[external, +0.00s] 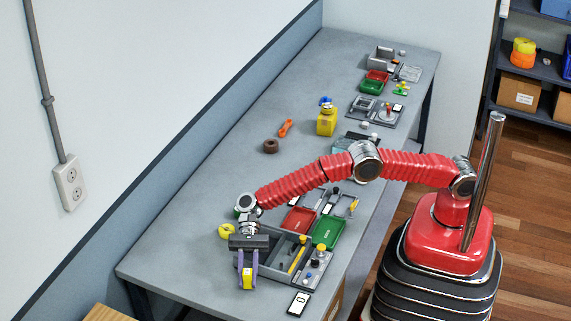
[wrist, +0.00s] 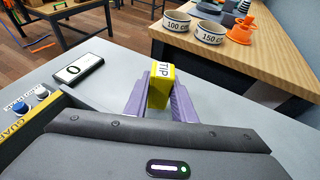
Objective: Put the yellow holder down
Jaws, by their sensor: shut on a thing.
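The yellow holder (external: 247,278) is a small block; in the wrist view its top (wrist: 162,72) carries the letters "TIP". My gripper (external: 247,281) points down at the near end of the grey table (external: 165,262), left of the grey compartment tray. Its two purple fingers are shut on the yellow holder, one on each side, and it also shows in the wrist view (wrist: 160,94).
The grey compartment tray (external: 273,271) stands close to the right of my gripper. A black-and-white flat device (external: 299,303) lies near the front edge. A yellow ring (external: 226,231) lies behind my gripper. The table is clear to the left. White cups (wrist: 210,32) stand on a separate wooden table.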

